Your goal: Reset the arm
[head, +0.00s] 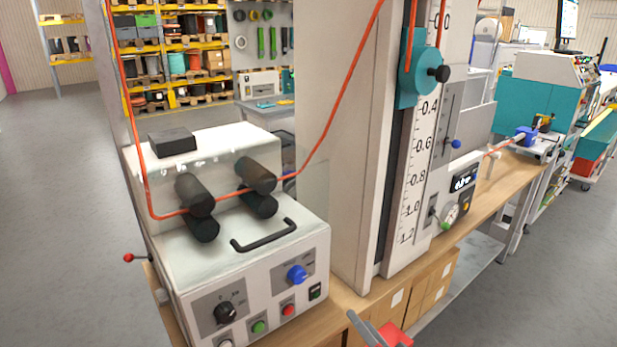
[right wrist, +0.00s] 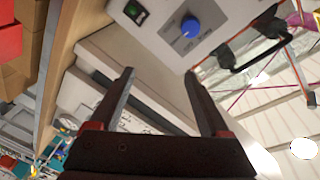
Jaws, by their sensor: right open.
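My right gripper (head: 378,330) shows at the bottom edge of the head view, in front of the bench's near edge. Only a grey finger and a red part of it show there. In the right wrist view the two dark fingers (right wrist: 160,76) stand wide apart with nothing between them. The white machine's front panel with its blue knob (right wrist: 190,27) lies beyond them in that view. My left gripper is not in view.
A white cable machine (head: 240,240) with black rollers and a handle (head: 263,236) stands on the wooden bench (head: 350,300). A tall scaled column (head: 405,200) stands right of it. An orange cable (head: 330,125) runs through the rollers. Boxes (head: 400,300) sit below the bench. Open floor (head: 60,200) lies left.

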